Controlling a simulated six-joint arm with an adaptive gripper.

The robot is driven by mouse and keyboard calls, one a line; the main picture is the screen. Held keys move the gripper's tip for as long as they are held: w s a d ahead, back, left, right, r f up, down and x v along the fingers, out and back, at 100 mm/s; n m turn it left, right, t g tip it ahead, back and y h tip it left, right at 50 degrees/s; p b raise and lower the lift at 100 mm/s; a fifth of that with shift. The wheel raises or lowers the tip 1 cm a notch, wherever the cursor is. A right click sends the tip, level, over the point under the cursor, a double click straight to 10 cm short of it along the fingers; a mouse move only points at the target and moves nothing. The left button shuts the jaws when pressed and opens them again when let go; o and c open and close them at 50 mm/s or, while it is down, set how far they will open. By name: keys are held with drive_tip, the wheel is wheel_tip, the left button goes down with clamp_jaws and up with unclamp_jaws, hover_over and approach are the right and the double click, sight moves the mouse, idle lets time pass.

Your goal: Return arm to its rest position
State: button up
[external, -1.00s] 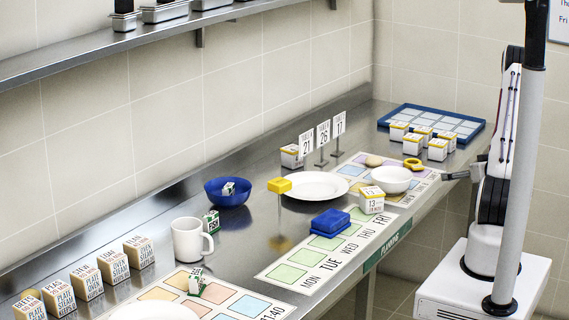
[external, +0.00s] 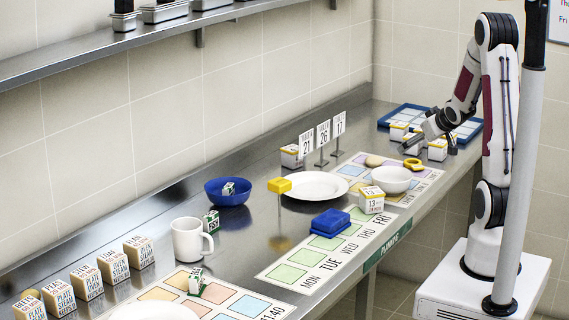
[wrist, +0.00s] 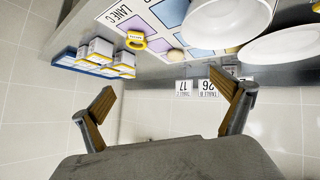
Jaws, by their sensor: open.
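My gripper (wrist: 168,110) is open and empty in the wrist view, its two fingers spread wide with nothing between them. In the external view my gripper (external: 420,137) is at the far right end of the counter, above or in front of the white boxes near the blue tray (external: 470,133). I cannot tell its exact height there. My arm is raised and bent, with its forearm sloping down to the gripper.
White boxes (external: 437,150) with yellow edges stand by the tray. A yellow ring (external: 412,163), a white bowl (external: 391,180), a white plate (external: 314,186) and table-number signs (external: 322,137) are close by. A blue bowl (external: 228,192) and mug (external: 188,240) stand farther left. Air above the counter is clear.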

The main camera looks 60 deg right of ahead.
drive_tip(key=s+a+r+n+g+y, duration=0.1)
drive_tip(key=a+r, duration=0.3)
drive_tip(key=a, duration=0.6)
drive_tip(key=s+a+r+n+y, duration=0.1)
drive_tip(key=a+r, duration=0.3)
drive_tip(key=a, duration=0.6)
drive_tip(key=s+a+r+n+y, duration=0.1)
drive_tip(key=s+a+y, duration=0.1)
drive_tip(key=s+a, duration=0.4)
drive_tip(key=s+a+n+g+y, duration=0.1)
drive_tip(key=s+a+y, duration=0.1)
drive_tip(key=s+a, duration=0.5)
drive_tip(key=a, duration=0.5)
drive_tip(key=shift+s+a+r+g, duration=0.15)
drive_tip(key=shift+a+r+g, duration=0.1)
drive_tip(key=shift+r+g, duration=0.1)
